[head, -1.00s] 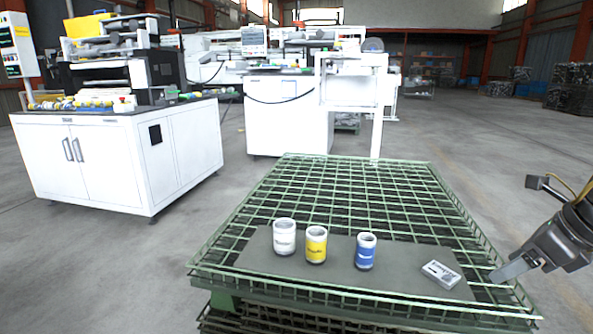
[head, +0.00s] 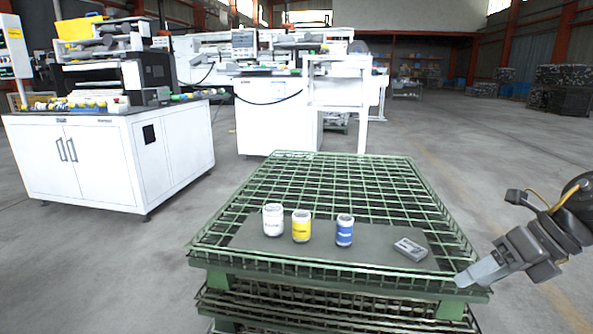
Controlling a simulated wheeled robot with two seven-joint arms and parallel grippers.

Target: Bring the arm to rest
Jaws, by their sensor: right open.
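My right gripper (head: 468,277) comes in from the right of the head view, beside the front right corner of a green wire-mesh crate stack. It is open, and I see nothing between its fingers. My left gripper is not in view. On a grey board (head: 375,261) on top of the stack stand a white can (head: 273,220), a yellow can (head: 302,227) and a blue can (head: 344,231), all upright. A small grey box (head: 410,249) lies flat to the right of the cans, apart from my gripper.
The green mesh stack (head: 330,180) fills the centre front. A white cabinet (head: 95,165) with small items on top stands at left. A white machine (head: 275,110) stands behind. The floor (head: 480,160) at right is clear.

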